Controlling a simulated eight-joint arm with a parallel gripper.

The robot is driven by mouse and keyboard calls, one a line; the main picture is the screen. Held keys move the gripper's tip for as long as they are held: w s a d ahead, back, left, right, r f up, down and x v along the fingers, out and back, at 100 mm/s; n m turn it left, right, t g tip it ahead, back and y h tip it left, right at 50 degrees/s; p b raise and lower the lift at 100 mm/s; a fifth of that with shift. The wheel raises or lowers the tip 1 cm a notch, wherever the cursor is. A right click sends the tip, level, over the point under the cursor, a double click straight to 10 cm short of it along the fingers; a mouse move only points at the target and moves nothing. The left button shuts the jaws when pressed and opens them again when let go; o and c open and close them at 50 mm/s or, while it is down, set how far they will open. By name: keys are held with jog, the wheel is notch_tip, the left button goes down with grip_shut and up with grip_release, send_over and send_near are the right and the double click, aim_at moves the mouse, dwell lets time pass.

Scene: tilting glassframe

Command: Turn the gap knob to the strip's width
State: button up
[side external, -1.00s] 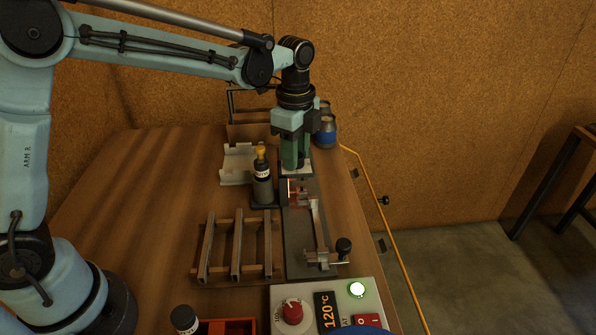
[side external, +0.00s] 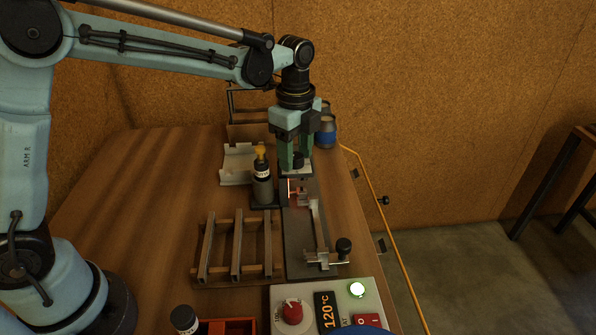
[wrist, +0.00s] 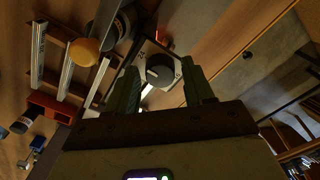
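The gap knob (wrist: 160,72) is a dark round knob with a pale pointer mark, on a light plate (wrist: 150,48) in the wrist view. In the side view the knob (side external: 298,159) shows as a small dark shape at the far end of the bench fixture (side external: 298,225). My gripper (side external: 296,166) points down over it, green fingers spread on either side. In the wrist view my gripper (wrist: 160,68) is open, with visible space between each finger and the knob. Which piece is the strip is unclear; several long bars lie on a wooden rack (side external: 222,268).
A dark bottle with a yellow cap (side external: 262,180) stands close to the left of the fixture. A blue-banded jar (side external: 327,130) stands behind right. A control box (side external: 372,298) with a red dial and 120°C display is in front. Bare tabletop (side external: 160,200) lies left.

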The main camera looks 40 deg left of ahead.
aim_at(296, 155)
jog(key=shift+o, duration=0.3)
notch_tip(296, 155, up, 12)
dwell(0.6)
